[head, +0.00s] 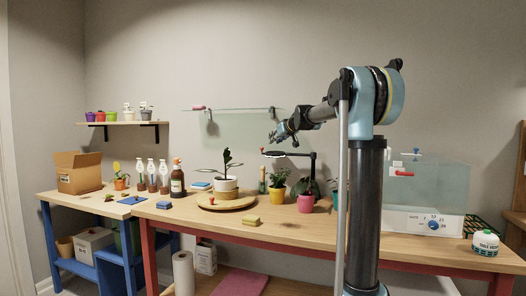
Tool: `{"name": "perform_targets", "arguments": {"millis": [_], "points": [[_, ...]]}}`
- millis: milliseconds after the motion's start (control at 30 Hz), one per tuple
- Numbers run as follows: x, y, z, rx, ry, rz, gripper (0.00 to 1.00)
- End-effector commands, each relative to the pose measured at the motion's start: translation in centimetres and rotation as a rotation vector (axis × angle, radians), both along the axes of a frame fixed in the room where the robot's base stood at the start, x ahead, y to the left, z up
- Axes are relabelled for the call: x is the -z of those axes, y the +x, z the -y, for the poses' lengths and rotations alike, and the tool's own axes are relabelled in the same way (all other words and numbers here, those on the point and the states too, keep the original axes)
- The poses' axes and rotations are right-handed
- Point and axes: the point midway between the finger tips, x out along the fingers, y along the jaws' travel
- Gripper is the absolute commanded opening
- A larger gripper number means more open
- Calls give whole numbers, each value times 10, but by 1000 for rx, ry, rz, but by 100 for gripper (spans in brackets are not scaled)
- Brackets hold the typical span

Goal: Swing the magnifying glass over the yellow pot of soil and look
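The magnifying glass (273,154) is a small round lens head on a black jointed arm (304,155), over the back of the right-hand table. The yellow pot (278,194) stands just below and slightly right of the lens head, with green leaves showing above its rim. Its soil is too small to make out. My gripper (273,138) is in the air just above the lens head in the picture. I cannot tell its depth from the lens, or whether its fingers are open or shut.
A pink pot (305,203) stands right of the yellow pot. A white pot with a plant (226,185) sits on a round wooden board (226,203) to the left. A yellow sponge (251,221) lies in front. A clear tank (430,188) stands right. The table front is mostly bare.

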Motion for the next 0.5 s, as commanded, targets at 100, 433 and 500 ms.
{"name": "perform_targets", "arguments": {"millis": [100, 433, 500], "points": [[7, 16, -10, -2, -1, 1, 26], [27, 56, -33, -2, 0, -1, 26], [31, 64, -38, -2, -1, -1, 26]]}}
